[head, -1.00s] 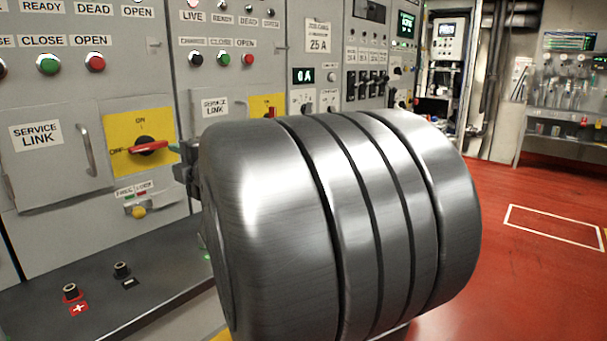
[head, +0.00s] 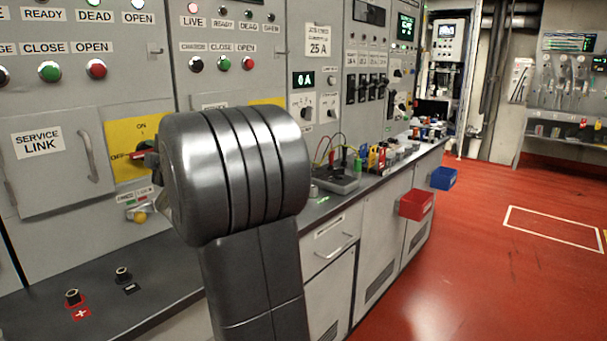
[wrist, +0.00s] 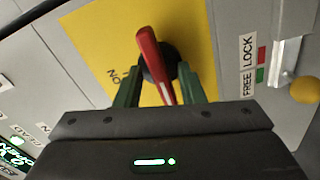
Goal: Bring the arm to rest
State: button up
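My gripper (wrist: 159,68) shows in the wrist view with its two green fingers apart, one on each side of a red switch handle (wrist: 152,60). The handle sits on a black hub on a yellow plate (wrist: 95,40). I cannot tell whether the fingers touch it. In the head view my arm's large grey joint covers most of the gripper and part of the yellow plate (head: 122,130). Only a bit of the red handle (head: 138,155) shows at the joint's left, near the OFF mark.
A SERVICE LINK door (head: 50,150) with a bar handle is left of the switch. A FREE/LOCK latch with a yellow knob (wrist: 305,90) is beside it. A dark bench (head: 60,310) with two terminals lies below. Red and blue bins (head: 416,205) hang at right; the red floor is open.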

jog(key=shift+m+p, duration=3.3)
jog(key=shift+p, duration=0.15)
